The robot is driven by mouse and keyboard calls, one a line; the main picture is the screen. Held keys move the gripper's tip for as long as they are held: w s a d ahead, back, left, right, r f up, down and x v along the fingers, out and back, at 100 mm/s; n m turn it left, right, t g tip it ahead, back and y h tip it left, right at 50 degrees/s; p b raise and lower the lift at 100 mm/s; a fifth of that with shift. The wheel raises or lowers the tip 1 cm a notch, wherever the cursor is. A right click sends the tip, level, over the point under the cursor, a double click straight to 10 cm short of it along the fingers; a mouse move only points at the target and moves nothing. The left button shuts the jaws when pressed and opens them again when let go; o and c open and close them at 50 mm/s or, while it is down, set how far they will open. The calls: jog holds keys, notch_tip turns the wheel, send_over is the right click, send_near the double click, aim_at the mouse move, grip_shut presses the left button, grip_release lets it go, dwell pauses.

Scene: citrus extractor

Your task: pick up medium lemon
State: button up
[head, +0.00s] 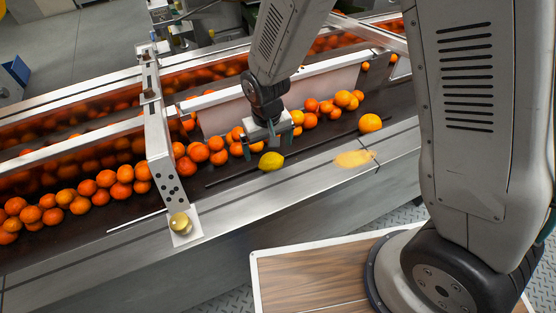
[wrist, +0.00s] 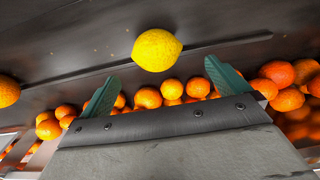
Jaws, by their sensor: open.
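A yellow lemon (head: 271,161) lies on the dark conveyor belt, just in front of my gripper (head: 270,151). In the wrist view the lemon (wrist: 156,50) lies beyond the fingertips, roughly between their lines. My gripper (wrist: 161,77) is open, with two green fingers spread apart and nothing between them that it holds. The lemon looks apart from both fingers. In the head view part of the gripper is hidden behind its own wrist.
Several oranges (head: 198,152) crowd the belt behind and beside the gripper. A single orange (head: 370,123) lies apart to the right. A metal crossbar with a brass knob (head: 180,222) spans the belt at left. A steel rail (head: 300,172) edges the front.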

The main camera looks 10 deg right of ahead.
aim_at(271, 155)
jog(key=f, duration=0.7)
jog(key=shift+s+d, duration=0.2)
jog(key=shift+d, duration=0.05)
jog(key=c, duration=1.1)
